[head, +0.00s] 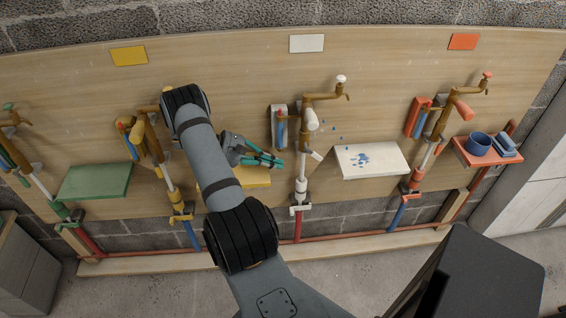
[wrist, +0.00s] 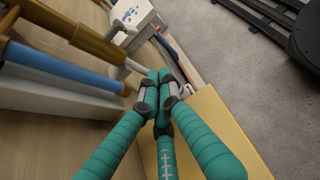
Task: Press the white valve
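The white station stands mid-board in the head view, with a brown tap pipe topped by a white knob (head: 341,79). A white handle (head: 312,120) is on its upper pipe and white valve fittings (head: 300,203) are lower down. I cannot tell which of these the task calls the white valve. My gripper (head: 279,162), with teal fingers, is left of the white pipe, above the yellow shelf (head: 250,177). In the wrist view my gripper's fingertips (wrist: 159,73) are together and empty. A white lever-like part (wrist: 126,28) lies beyond them.
A white shelf (head: 372,160) with blue droplets is right of the white pipe. Yellow (head: 172,190) and red (head: 438,125) pipe stations flank it. A green shelf (head: 95,181) is at left; a red shelf (head: 487,151) holds a blue mug (head: 479,143).

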